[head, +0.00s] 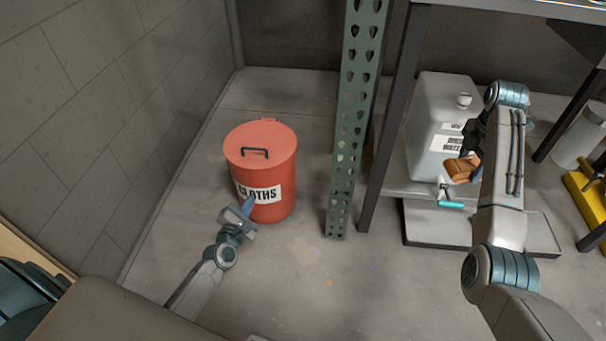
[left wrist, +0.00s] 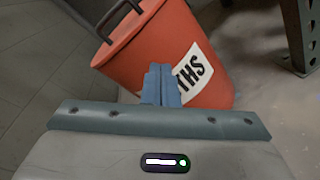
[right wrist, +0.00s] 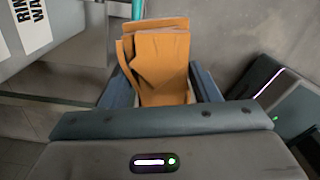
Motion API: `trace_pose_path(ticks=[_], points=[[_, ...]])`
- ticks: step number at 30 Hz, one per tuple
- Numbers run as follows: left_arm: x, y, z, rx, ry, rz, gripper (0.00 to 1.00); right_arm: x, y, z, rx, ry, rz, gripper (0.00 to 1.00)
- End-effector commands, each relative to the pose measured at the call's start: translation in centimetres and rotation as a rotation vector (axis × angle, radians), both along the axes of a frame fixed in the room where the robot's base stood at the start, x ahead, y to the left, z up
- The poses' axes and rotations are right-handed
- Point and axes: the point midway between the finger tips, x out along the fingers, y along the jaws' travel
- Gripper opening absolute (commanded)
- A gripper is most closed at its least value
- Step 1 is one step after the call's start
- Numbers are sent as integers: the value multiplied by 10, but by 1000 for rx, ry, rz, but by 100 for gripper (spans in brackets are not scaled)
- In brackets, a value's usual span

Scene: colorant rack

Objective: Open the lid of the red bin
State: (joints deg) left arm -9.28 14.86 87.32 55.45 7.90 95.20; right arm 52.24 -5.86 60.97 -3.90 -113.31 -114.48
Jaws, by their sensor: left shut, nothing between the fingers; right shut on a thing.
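The red bin (head: 278,207) stands upright on the floor left of the green post, with a label reading "CLOTHS" on its front. Its red lid (head: 278,137) is closed and has a dark handle (head: 254,153) on top. The bin (left wrist: 202,32) and the handle (left wrist: 117,16) also show in the left wrist view. My left gripper (head: 249,205) is shut and empty in front of the label; I cannot tell whether it touches the bin. My right gripper (right wrist: 160,85) is shut on an orange-brown folded cloth (right wrist: 163,55), beside the white water container.
A green perforated post (head: 350,130) stands right of the bin. A yellow object (head: 588,200) is at far right. A grey block wall (head: 90,130) bounds the left. Floor before the post is clear.

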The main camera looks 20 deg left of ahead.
Motion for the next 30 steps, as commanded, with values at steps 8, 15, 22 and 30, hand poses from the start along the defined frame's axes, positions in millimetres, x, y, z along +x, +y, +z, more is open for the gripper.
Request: trace_pose_path(ticks=[8,15,22,30], points=[[24,17,11,-472,-276,71,0,0,0,-85,0,0,0,38],[29,25,26,-692,-392,78,0,0,0,-108,0,-1,0,38],[45,30,34,-724,-410,79,0,0,0,-109,0,0,0,38],[92,40,43,-720,-408,79,0,0,0,-115,0,0,0,38]])
